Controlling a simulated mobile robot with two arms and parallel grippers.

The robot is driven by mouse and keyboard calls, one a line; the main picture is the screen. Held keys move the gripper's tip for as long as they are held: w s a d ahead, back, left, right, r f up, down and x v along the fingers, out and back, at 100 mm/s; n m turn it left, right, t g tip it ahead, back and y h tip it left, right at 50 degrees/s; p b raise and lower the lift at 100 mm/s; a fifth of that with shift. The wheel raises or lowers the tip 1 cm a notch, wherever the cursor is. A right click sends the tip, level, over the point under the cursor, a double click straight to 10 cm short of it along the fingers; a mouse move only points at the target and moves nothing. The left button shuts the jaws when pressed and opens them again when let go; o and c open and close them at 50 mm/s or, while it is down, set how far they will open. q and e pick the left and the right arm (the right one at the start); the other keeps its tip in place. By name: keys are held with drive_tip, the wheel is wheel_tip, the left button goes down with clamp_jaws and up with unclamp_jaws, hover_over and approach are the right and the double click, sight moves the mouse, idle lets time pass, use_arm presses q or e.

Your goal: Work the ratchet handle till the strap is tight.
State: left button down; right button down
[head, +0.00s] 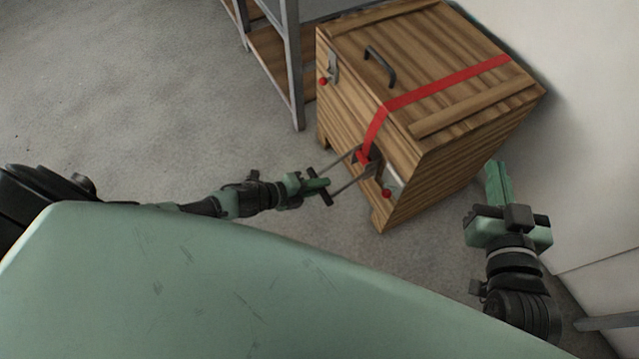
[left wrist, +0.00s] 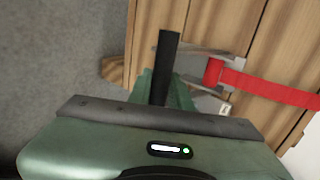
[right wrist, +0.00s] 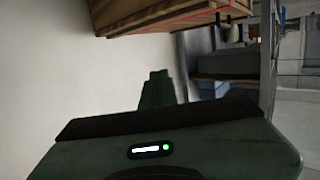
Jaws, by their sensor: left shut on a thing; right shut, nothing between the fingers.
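A red strap (head: 448,85) runs over the lid of a wooden crate (head: 445,160) and down its front to a metal ratchet (head: 366,160). The ratchet handle (head: 343,182) stands out from the crate's front, with a dark grip bar at its end. My left gripper (head: 318,186) is shut on that grip bar. In the left wrist view the dark bar (left wrist: 167,65) lies between the fingers, and the red strap (left wrist: 270,88) enters the ratchet at right. My right gripper (head: 497,170) is shut and empty, right of the crate, apart from it.
The crate has a black lid handle (head: 381,66) and latches with red knobs (head: 386,194) on its front. A metal shelf rack (head: 292,60) stands behind at left. A white wall (head: 590,150) is close on the right. Floor at left is clear.

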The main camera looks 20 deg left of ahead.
use_arm(q)
drive_tip(key=shift+r, duration=0.25)
use_arm(e)
drive_tip(key=shift+s+d+f+g+h, duration=0.2)
drive_tip(key=shift+f+g, duration=0.1)
drive_tip(key=shift+f, duration=0.25)
drive_tip(key=shift+s+d+f+g+h, duration=0.15)
drive_tip(key=shift+f+g, duration=0.15)
drive_tip(key=shift+f, duration=0.2)
drive_tip(key=shift+a, duration=0.1)
use_arm(q)
drive_tip(key=c, duration=1.3)
unclamp_jaws()
